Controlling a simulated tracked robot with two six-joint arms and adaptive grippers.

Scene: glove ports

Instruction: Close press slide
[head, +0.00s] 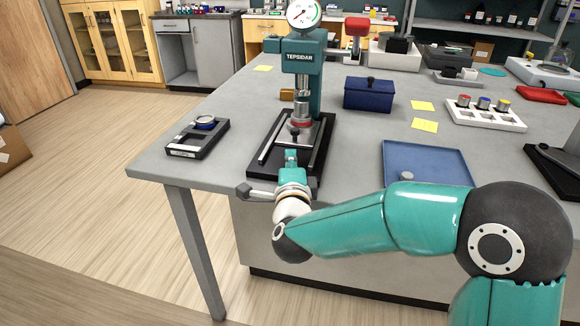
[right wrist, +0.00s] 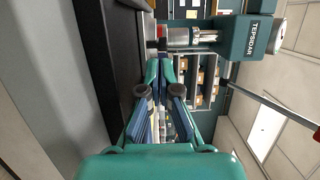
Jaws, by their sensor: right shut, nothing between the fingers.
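The teal press (head: 302,60), marked TEPSIDAR, stands on the bench with a round gauge on top; it also shows in the right wrist view (right wrist: 252,40). Its black base (head: 318,160) carries light rails running toward the front. A metal cylinder with a red band (head: 300,125) sits under the ram, toward the back of the rails. My right gripper (head: 291,153) is low over the front part of the base, pointing at the cylinder, shut and empty. In the right wrist view its fingertips (right wrist: 160,62) are together, just short of a red and metal part (right wrist: 162,36). Whether they touch the slide cannot be told.
A black tray with a round item (head: 190,145) lies left of the press. A dark blue box (head: 369,95), a blue tray (head: 428,160) and a white rack with small jars (head: 485,115) stand to the right. Bare bench (head: 240,95) lies left of the press.

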